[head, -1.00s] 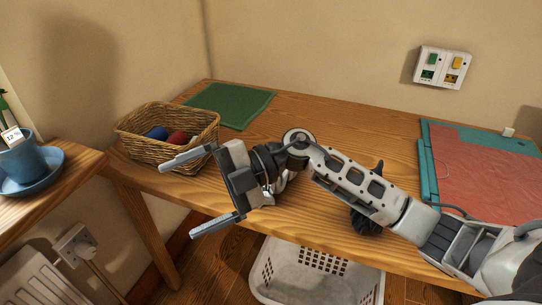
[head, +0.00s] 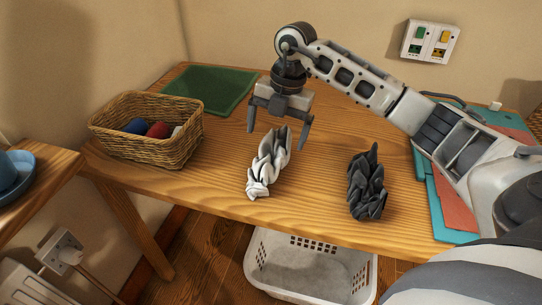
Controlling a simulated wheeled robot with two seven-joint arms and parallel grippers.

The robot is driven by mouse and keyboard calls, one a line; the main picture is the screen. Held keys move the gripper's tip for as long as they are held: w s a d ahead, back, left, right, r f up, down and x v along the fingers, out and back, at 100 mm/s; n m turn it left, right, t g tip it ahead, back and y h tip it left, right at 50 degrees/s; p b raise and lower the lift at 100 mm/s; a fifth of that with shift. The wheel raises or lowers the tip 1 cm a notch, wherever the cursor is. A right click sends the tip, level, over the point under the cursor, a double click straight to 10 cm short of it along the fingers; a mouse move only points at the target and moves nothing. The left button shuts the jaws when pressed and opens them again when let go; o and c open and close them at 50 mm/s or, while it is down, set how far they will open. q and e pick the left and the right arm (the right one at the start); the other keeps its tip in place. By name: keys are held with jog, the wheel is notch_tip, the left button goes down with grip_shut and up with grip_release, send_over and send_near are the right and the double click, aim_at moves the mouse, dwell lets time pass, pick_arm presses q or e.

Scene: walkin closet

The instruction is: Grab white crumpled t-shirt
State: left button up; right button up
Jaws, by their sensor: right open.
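The white crumpled t-shirt (head: 268,166) lies on the wooden table (head: 215,190), left of a dark crumpled garment. My right gripper (head: 278,138) is open and points down over the far end of the shirt. Its two fingers are spread, one to the left and one to the right of the shirt's top. I cannot tell whether they touch it. Nothing is held. My left gripper is out of view.
A dark grey crumpled garment (head: 366,185) lies to the right. A wicker basket (head: 150,148) with rolled items stands at the left, near a green cloth (head: 212,88). A teal and red folder (head: 445,215) is at the right. A white laundry basket (head: 312,268) stands below the table.

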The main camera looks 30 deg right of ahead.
aim_at(271, 154)
jog(key=f, duration=0.2)
jog(key=a+f, duration=0.1)
jog(key=f, duration=0.3)
jog(key=shift+a+f+p, duration=0.2)
jog(key=shift+a+p, duration=0.05)
jog(key=shift+p, duration=0.05)
jog(key=c, duration=1.2)
